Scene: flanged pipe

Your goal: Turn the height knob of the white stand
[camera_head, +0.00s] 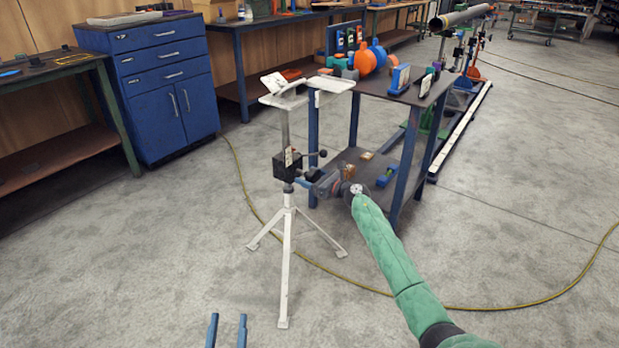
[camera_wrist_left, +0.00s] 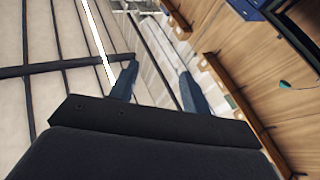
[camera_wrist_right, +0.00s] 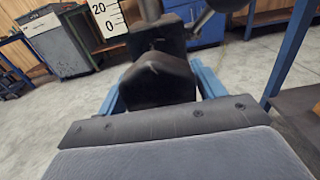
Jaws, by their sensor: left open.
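The white stand (camera_head: 287,235) stands upright on its tripod legs, with a white top (camera_head: 308,88) and a black clamp block (camera_head: 287,165) on its post. A dark lever (camera_head: 312,154) sticks out to the right of the block. My right gripper (camera_head: 303,184) is at the block's lower right side. In the right wrist view a black knob (camera_wrist_right: 158,78) sits between its two blue fingers; whether they press on it cannot be told. My left gripper (camera_head: 227,330) is open and empty above the floor at the bottom of the head view.
A dark two-level table (camera_head: 385,88) with blue legs stands just behind and right of the stand, with orange and blue parts on top. A blue cabinet (camera_head: 150,85) is at the back left. A yellow cable (camera_head: 237,165) runs over the floor. The floor at the front left is clear.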

